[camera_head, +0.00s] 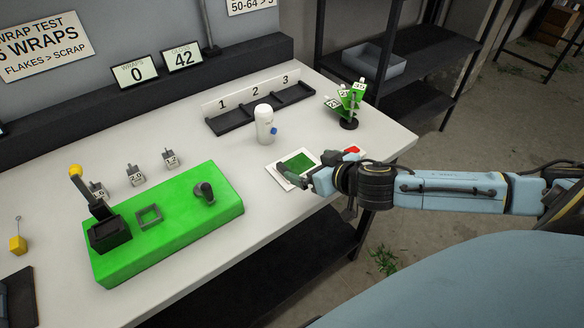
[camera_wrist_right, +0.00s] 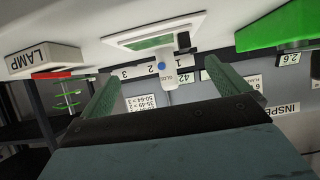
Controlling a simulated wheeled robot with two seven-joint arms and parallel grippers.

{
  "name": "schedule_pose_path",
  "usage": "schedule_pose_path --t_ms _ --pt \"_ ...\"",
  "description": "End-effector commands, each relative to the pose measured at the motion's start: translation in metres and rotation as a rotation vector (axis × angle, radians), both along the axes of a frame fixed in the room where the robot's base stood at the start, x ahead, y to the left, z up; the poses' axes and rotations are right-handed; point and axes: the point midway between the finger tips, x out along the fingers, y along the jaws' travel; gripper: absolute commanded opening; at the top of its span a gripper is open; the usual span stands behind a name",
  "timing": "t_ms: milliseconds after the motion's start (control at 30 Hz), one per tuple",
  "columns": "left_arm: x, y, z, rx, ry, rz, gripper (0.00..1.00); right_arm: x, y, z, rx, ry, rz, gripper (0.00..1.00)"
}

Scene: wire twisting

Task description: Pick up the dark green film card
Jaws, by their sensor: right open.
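A dark green square (camera_head: 299,162), which looks like the film card, lies on a white framed plate (camera_head: 272,170) near the table's front right edge. In the right wrist view, the same green square (camera_wrist_right: 150,42) shows at the top, inside its white frame. My right gripper (camera_head: 297,178) is at the plate's near edge in the head view and covers part of it. In the wrist view, its two green fingers (camera_wrist_right: 168,92) are wide apart with nothing between them. I cannot tell its height above the plate. My left gripper is not in view.
A stand with green numbered tags (camera_head: 348,102) is at the back right. A red patch (camera_head: 352,150) shows behind my wrist. A green block (camera_head: 165,225) fills the left.

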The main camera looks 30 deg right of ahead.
Motion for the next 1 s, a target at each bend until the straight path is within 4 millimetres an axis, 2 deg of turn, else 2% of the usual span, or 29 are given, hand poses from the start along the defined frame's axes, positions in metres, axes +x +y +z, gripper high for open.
schedule_pose_path --t_ms 100,367,700,1000 --pt "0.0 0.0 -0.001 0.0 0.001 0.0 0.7 0.014 0.001 -0.007 0.002 -0.002 -0.003 1.0" --pt "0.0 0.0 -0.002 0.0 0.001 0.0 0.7 0.026 0.002 -0.014 0.001 0.0 0.0 1.0" --pt "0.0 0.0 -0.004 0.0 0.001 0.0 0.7 0.061 0.006 -0.034 0.0 -0.001 -0.002 1.0" --pt "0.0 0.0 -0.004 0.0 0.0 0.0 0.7 0.067 0.006 -0.038 0.0 0.001 0.0 1.0"
